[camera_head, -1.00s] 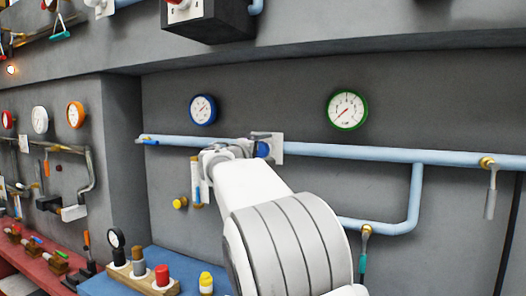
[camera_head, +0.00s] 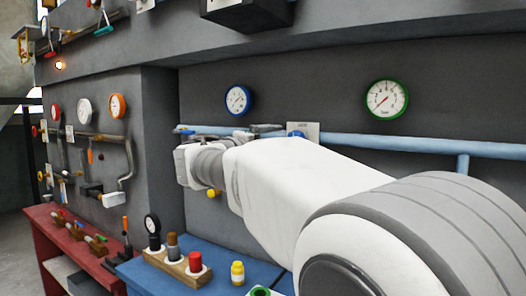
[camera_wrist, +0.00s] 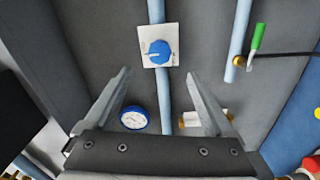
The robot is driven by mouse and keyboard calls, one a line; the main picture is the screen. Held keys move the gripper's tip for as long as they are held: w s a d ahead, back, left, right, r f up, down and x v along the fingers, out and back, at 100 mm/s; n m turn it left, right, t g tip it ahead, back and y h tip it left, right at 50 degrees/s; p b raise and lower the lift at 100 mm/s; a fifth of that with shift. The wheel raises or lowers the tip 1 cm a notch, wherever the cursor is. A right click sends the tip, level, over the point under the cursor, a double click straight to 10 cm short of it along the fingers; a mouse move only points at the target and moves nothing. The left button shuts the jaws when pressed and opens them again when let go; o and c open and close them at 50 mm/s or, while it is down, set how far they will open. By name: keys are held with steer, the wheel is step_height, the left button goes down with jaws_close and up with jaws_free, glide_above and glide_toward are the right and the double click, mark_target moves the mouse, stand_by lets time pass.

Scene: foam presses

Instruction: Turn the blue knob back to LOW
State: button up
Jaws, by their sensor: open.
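The blue knob (camera_wrist: 158,53) sits on a white square plate (camera_wrist: 148,35) in front of a light blue pipe in the wrist view. Its pointer and the plate's markings are too small to read surely. In the head view the knob (camera_head: 296,129) shows just above my arm, partly hidden, with its plate (camera_head: 312,130) behind it. My gripper (camera_wrist: 158,75) is open and empty. Its two fingers stand well apart, and the knob appears beyond their tips, roughly midway between them. No contact shows. In the head view my arm and wrist hide much of the gripper.
A blue-rimmed gauge (camera_head: 237,100) and a green-rimmed gauge (camera_head: 386,99) hang above the light blue pipe (camera_head: 420,144). A green-handled valve (camera_wrist: 257,40) is right of the knob in the wrist view. A blue bench (camera_head: 205,275) stands below.

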steer(key=shift+v, duration=1.1)
steer(key=shift+d, duration=0.1)
steer(key=s+d+f+m+g+y+p, duration=0.2)
steer(key=s+d+f+g+p, duration=0.15)
steer(key=s+d, duration=0.35)
steer(key=s+d+f+m+g+y+p, duration=0.2)
steer(key=s+d+f+g, duration=0.25)
steer(key=s+d, duration=0.3)
steer(key=s+a+f+m+y+p, duration=0.2)
steer(key=s+f+y, duration=0.1)
steer(key=s, duration=0.6)
steer(key=s+a+f+m+g+y+p, duration=0.1)
steer(key=s+a+f+m+y+p, duration=0.1)
steer(key=s+f, duration=0.4)
steer(key=s+a+m+y, duration=0.1)
steer(key=s, duration=0.2)
steer(key=shift+s+y+p, duration=0.2)
steer(key=shift+y+p, duration=0.1)
steer(key=shift+p, duration=0.1)
